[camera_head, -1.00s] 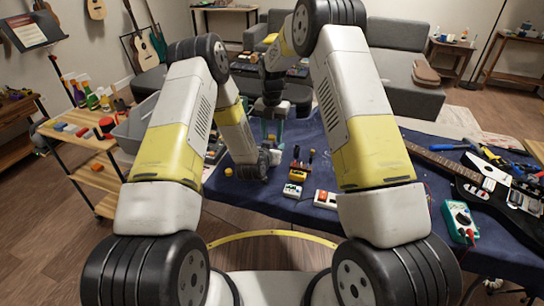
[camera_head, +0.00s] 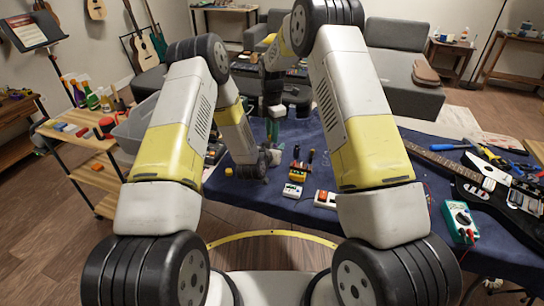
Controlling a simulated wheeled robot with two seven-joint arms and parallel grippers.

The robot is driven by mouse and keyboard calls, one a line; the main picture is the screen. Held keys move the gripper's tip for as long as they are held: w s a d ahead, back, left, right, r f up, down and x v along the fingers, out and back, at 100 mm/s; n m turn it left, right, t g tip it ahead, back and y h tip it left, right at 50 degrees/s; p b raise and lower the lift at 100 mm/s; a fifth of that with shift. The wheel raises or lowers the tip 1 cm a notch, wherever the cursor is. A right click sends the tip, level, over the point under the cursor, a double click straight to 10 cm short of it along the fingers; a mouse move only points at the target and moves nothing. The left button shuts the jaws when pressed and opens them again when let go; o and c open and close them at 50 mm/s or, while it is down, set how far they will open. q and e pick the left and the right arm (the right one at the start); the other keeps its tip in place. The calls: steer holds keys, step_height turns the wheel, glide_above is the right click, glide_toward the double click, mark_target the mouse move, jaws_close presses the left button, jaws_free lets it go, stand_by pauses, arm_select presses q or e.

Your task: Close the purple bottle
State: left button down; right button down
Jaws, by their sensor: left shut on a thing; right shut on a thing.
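A purple spray bottle (camera_head: 77,95) stands among several bottles on the left cart; I cannot tell whether it is the task's bottle. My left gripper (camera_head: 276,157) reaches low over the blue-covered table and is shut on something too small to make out. My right gripper (camera_head: 275,128) points down from above, close over the left one, with teal-green parts showing at its end. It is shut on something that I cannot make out. No purple bottle or cap shows clearly between the grippers.
Small pedals (camera_head: 292,190) and tools lie just right of my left gripper. A black guitar (camera_head: 480,185) and a green multimeter (camera_head: 460,220) lie on the table's right side. The wooden cart (camera_head: 95,178) stands at the left.

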steer(key=m, duration=2.3)
steer(key=shift+f, duration=0.1)
steer(key=m, duration=1.1)
steer(key=shift+m, duration=0.4)
steer(key=m, duration=0.4)
steer(key=shift+m, duration=0.3)
steer(key=m, duration=0.5)
steer(key=shift+m, duration=0.4)
steer(key=c, duration=1.2)
jaws_free()
